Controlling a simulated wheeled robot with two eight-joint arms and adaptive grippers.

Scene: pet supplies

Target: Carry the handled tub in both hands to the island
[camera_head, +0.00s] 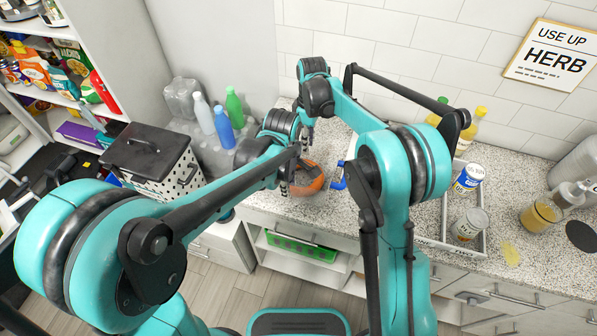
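An orange rounded tub-like thing (308,180) sits on the speckled counter, partly hidden behind my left arm. A blue curved handle-like piece (339,177) shows just right of it; I cannot tell whether the two are joined. My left gripper (286,186) is low at the left side of the orange thing, largely hidden by the arm. My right gripper (308,137) is above and behind the orange thing, small and partly covered by arm links. I cannot tell whether either gripper's fingers are open, shut or touching anything.
On the right of the counter (520,205), a tray (482,240) holds cans, with yellow bottles (451,124) behind and a jug (541,214) beside it. At left stand a dark-lidded bin (150,160), several bottles (222,125) and stocked shelves. A green basket (300,247) sits under the counter.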

